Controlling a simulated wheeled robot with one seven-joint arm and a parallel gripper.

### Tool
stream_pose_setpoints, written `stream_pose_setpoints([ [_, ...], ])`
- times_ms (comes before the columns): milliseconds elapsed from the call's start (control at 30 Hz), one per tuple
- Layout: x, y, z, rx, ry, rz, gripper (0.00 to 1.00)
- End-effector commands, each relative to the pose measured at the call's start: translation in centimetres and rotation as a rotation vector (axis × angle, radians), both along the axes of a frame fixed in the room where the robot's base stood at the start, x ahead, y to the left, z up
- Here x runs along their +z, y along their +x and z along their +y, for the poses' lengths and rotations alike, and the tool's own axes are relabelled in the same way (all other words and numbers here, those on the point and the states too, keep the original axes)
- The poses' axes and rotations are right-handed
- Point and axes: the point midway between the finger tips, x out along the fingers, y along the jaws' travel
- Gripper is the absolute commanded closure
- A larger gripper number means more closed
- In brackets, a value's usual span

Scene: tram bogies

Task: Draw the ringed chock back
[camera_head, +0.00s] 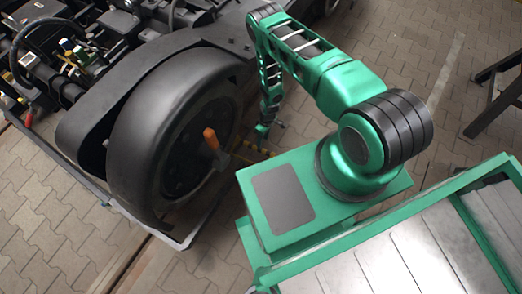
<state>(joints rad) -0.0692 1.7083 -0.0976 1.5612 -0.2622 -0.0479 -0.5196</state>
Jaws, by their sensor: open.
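A large dark wheel (180,130) of the bogie stands upright at the left of the head view. An orange upright piece (210,139) shows in front of the wheel's face. Small yellow parts (265,152) lie low beside the wheel, to the right of the orange piece; I cannot tell whether any of them is the ringed chock. My gripper (263,130) hangs low at the end of my green arm, close to the wheel's right side and just above the yellow parts. It is open. Its fingers are too small to make out, and no held thing shows.
The black bogie frame (75,140) with cables and fittings fills the upper left. A rail (135,262) runs along the paved floor (40,225) under it. A dark trestle-like stand (497,95) is at the right edge. Open paving (425,40) lies at the upper right.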

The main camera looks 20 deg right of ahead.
Motion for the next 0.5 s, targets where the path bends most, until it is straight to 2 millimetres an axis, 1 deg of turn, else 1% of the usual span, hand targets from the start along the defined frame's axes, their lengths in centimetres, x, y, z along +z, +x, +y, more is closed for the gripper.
stream_pose_setpoints([
  [167, -2.1, -0.3, 0.3, 0.001, 0.0, 0.0, 0.58],
  [500, -7.4, -0.8, 1.1, 0.0, 0.0, 0.0, 0.58],
])
